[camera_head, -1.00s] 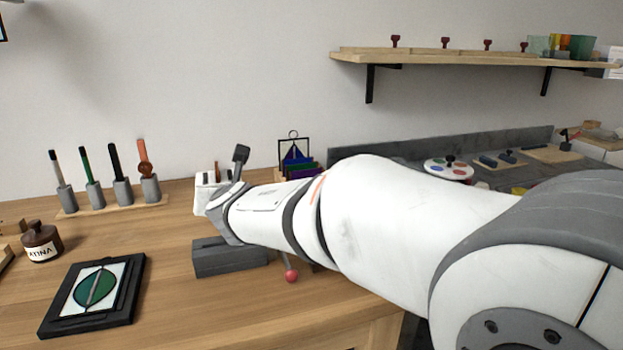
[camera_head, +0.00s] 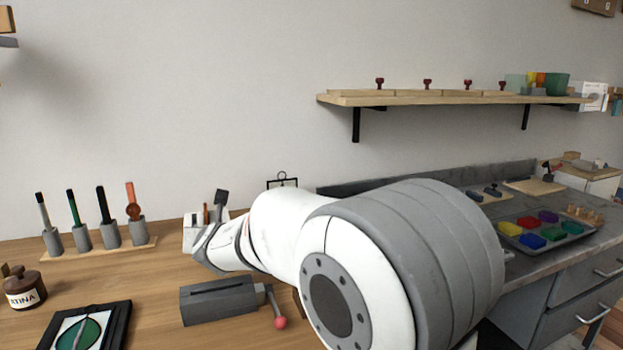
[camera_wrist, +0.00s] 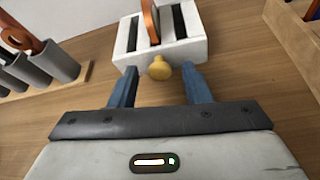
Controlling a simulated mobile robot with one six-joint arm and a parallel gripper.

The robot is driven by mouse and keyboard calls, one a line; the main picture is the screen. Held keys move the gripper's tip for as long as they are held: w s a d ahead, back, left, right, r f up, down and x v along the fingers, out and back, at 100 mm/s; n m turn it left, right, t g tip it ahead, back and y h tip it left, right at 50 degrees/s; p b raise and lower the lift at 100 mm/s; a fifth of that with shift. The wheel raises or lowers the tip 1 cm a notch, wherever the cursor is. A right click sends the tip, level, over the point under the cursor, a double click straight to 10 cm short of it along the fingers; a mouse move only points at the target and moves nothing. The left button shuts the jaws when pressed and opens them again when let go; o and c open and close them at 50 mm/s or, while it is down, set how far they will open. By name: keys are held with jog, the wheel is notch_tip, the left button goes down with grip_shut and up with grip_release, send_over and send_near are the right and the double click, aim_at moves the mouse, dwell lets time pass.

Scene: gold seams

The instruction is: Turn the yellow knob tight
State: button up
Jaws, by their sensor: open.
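The yellow knob (camera_wrist: 159,68) sticks out from the near face of a white block (camera_wrist: 190,47) in the wrist view. The block has dark slots, and an orange piece (camera_wrist: 151,20) stands in it. My gripper (camera_wrist: 160,76) is open, with its two blue fingers on either side of the knob and their tips close to the block. I cannot tell whether either finger touches the knob. In the head view the white block (camera_head: 191,232) shows beyond my wrist at the back of the wooden table, and my arm hides the knob.
A grey vise-like block (camera_head: 215,300) with a red-ended handle (camera_head: 280,322) stands in front of my wrist. A rack of upright tools (camera_head: 110,235) is to the left.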

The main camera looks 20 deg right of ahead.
jog(key=shift+a+r+n+h+p, duration=0.15)
jog(key=shift+n+h+p, duration=0.45)
jog(key=shift+p, duration=1.85)
jog(key=shift+a+r+n+h+p, duration=0.15)
jog(key=shift+n+h+p, duration=0.4)
jog(key=shift+p, duration=1.85)
jog(key=n+h+p, duration=0.1)
jog(key=n+p, duration=0.1)
jog(key=p, duration=0.4)
jog(key=v, duration=1.1)
jog(key=shift+s+a+f, duration=0.1)
jog(key=shift+s+f, duration=0.05)
jog(key=shift+s, duration=0.2)
jog(key=s+d+r+m+g+h+p, duration=0.2)
jog(key=s+d+r+m+g+p, duration=0.1)
jog(key=d+m, duration=0.6)
jog(key=s+d+r+m+g+h+p, duration=0.3)
jog(key=s+d+r+m+p, duration=0.3)
jog(key=s+d+r+m, duration=0.2)
jog(key=shift+s+d+m+g, duration=0.25)
jog(key=shift+d+m+g, duration=0.6)
jog(key=shift+m, duration=0.9)
jog(key=shift+d, duration=0.1)
